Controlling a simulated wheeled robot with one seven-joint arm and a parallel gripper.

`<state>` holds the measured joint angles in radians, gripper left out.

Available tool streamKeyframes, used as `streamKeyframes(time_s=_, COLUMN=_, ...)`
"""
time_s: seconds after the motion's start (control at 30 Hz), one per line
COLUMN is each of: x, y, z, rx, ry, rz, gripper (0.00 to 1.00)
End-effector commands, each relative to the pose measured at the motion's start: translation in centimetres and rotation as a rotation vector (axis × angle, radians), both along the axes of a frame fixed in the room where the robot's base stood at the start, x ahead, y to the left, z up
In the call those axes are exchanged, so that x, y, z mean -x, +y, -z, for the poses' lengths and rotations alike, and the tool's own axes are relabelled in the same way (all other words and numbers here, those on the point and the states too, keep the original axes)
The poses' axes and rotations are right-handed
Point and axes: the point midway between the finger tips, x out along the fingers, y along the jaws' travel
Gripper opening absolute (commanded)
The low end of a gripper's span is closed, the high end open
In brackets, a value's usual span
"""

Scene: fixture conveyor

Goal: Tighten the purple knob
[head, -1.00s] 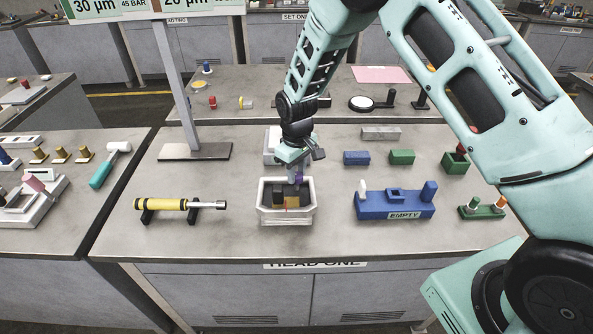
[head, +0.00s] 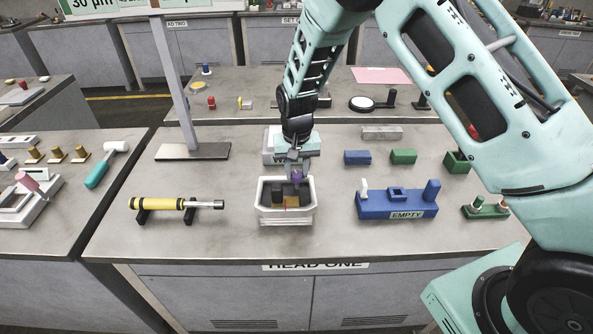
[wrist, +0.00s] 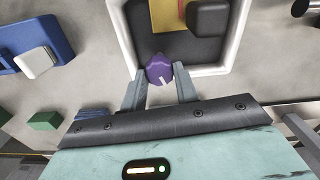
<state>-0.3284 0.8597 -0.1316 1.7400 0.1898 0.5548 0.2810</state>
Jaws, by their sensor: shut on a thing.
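The purple knob (wrist: 160,70) sits at the rim of a white box-shaped fixture (wrist: 127,40) with a dark inside. In the wrist view the two fingers of my gripper (wrist: 160,82) are on either side of the knob, shut on it. A pale line shows on the knob's face. In the head view my gripper (head: 297,172) points down at the back edge of the white fixture (head: 286,216), and the knob shows as a small purple patch (head: 297,178). Inside the fixture are a dark block (wrist: 208,17) and a yellow-brown piece (wrist: 168,15).
A yellow torque tool (head: 160,203) lies on a black stand at left. A blue fixture marked EMPTY (head: 385,208) stands at right, with blue (head: 357,157) and green (head: 403,156) blocks behind it. A grey post (head: 176,85) rises behind left. The table front is clear.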

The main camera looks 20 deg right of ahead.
Motion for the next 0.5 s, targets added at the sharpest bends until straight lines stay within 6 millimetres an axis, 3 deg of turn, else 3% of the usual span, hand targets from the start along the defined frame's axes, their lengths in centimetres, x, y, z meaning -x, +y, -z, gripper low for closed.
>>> streamKeyframes(time_s=0.5, x=-0.08, y=-0.02, z=-0.11, rx=0.000, ry=-0.003, rz=0.195, gripper=0.07)
